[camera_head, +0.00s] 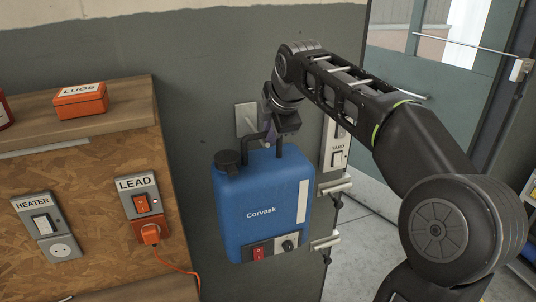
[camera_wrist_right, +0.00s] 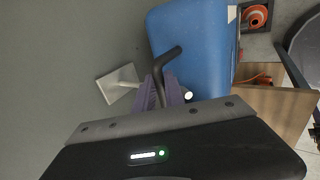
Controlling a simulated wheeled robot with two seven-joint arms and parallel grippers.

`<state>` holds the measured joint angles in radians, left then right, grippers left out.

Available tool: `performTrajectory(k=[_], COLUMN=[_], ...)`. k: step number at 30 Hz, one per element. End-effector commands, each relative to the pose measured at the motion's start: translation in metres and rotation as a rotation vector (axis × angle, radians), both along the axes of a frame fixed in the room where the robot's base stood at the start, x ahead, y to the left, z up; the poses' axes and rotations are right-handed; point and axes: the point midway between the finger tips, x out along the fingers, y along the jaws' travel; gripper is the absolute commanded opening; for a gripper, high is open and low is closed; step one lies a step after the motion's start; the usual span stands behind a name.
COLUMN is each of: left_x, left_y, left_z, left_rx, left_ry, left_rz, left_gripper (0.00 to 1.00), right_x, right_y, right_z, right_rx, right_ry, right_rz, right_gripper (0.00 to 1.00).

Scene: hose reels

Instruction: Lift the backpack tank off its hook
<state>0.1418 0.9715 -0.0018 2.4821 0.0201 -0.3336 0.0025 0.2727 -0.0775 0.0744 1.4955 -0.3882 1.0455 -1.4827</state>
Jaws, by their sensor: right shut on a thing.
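The blue backpack tank (camera_head: 262,205), marked "Corvask", hangs upright in front of the grey wall, with a black cap and a dark handle (camera_head: 253,139) on top. It also shows in the right wrist view (camera_wrist_right: 195,45). My right gripper (camera_head: 270,137) is shut on the handle; its purple fingers (camera_wrist_right: 165,92) grip it in the wrist view. The hook's pale wall plate (camera_head: 243,114) is just behind the handle, and its peg (camera_wrist_right: 131,84) points toward my fingers. Whether the handle touches the peg is hidden. My left gripper is not in view.
A wooden board at left holds the HEATER switch (camera_head: 41,224) and the LEAD switch (camera_head: 142,203) with an orange plug (camera_head: 151,233) and cord. An orange LUGS box (camera_head: 80,99) sits on the shelf above.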

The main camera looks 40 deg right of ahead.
Motion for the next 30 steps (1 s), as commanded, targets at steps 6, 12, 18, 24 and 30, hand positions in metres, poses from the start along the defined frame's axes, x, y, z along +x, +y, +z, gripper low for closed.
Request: performTrajectory(k=[6,12,18,24,30], left_x=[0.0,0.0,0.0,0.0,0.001], left_y=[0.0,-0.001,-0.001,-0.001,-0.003], left_z=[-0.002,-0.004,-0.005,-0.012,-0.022], left_rx=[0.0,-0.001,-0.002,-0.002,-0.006], left_ry=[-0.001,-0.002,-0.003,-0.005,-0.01], left_rz=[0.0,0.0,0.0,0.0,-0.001], left_gripper=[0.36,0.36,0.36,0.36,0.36], right_x=[0.002,0.001,0.001,-0.009,-0.031], right_y=[0.0,0.0,0.0,0.003,0.01], right_z=[0.011,0.022,0.034,0.038,0.036], right_rx=[-0.003,-0.002,-0.002,-0.002,-0.003], right_ry=[-0.012,-0.012,-0.013,-0.012,-0.012], right_rz=[0.001,0.0,0.001,0.001,0.001], right_gripper=[0.0,0.0,0.0,0.0,0.0])
